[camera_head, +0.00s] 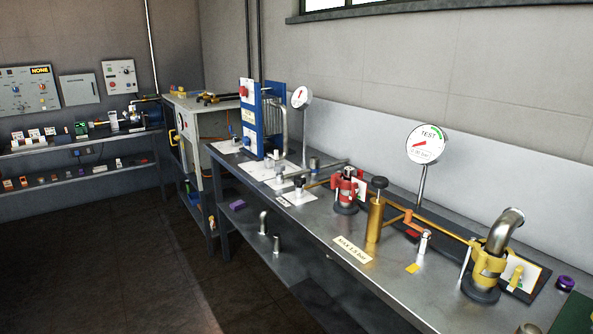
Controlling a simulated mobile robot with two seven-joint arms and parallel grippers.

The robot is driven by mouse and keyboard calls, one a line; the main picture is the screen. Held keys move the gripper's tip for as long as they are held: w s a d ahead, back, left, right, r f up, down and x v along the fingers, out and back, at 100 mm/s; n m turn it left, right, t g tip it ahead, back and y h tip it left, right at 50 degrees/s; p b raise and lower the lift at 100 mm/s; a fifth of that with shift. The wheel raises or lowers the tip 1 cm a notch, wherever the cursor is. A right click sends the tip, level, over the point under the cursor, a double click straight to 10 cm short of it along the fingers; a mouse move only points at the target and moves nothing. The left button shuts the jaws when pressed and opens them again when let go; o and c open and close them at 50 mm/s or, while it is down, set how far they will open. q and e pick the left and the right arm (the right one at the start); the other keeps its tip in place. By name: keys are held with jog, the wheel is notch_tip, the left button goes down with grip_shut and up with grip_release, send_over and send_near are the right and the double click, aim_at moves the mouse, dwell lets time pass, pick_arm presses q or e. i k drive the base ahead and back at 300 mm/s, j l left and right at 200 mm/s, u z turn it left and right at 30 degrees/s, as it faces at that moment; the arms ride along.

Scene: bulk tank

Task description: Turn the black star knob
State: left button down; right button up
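A black knob (379,182) sits on top of an upright brass cylinder (375,220) on the steel bench, right of the middle. A smaller dark knob (299,181) tops a light fitting further back along the bench. Both are too small to tell for sure which is star-shaped. Neither of my grippers shows in this view, and nothing touches either knob.
The bench (310,232) runs from back left to front right. A label reading MAX 1.5 bar (352,249) lies before the cylinder. A red clamp (347,187), a TEST gauge (425,144) and a yellow clamp (488,262) stand nearby. Floor on the left is clear.

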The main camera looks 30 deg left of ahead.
aim_at(299, 180)
jog(key=i+j, duration=0.15)
jog(key=j, duration=0.2)
jog(key=i+j, duration=0.15)
jog(key=j, duration=0.25)
jog(key=i+j+z, duration=0.1)
jog(key=j, duration=0.25)
jog(key=i+j, duration=0.15)
jog(key=j, duration=0.25)
jog(key=i+j+z, duration=0.1)
jog(key=j, duration=0.3)
jog(key=i+j, duration=0.15)
jog(key=j, duration=0.25)
jog(key=i+j, duration=0.15)
jog(key=j, duration=0.25)
jog(key=z, duration=0.05)
